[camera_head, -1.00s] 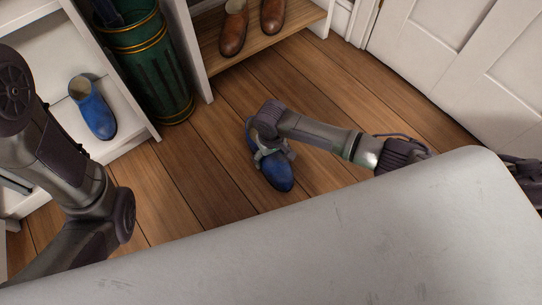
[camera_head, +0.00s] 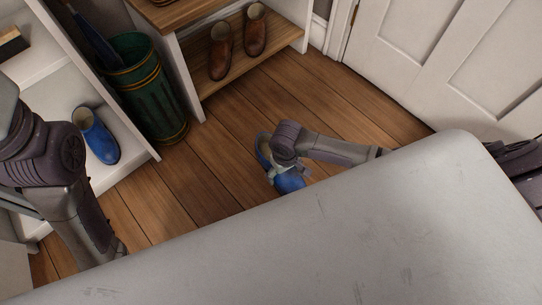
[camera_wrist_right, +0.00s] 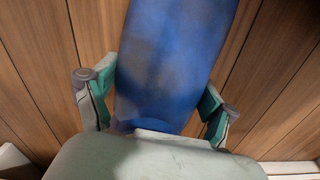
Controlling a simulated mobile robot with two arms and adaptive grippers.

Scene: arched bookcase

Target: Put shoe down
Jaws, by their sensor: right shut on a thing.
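A blue shoe (camera_head: 290,185) is in my right gripper (camera_head: 282,168), over the wooden floor in the middle of the head view. The gripper hides its middle, and my grey body edge is close below its toe. In the right wrist view the shoe (camera_wrist_right: 175,55) lies between the green-padded fingers, which are shut on it. I cannot tell whether its sole touches the floor. A similar blue shoe (camera_head: 99,136) sits on the white shelf at the left. My left arm shows at the left, but its gripper is out of view.
A green bin with gold bands (camera_head: 155,100) stands beside the shelf. A pair of brown shoes (camera_head: 221,52) sits on a low wooden shelf (camera_head: 236,73) at the top. A white panelled door (camera_head: 425,70) is at the right. The floor (camera_head: 190,172) between is clear.

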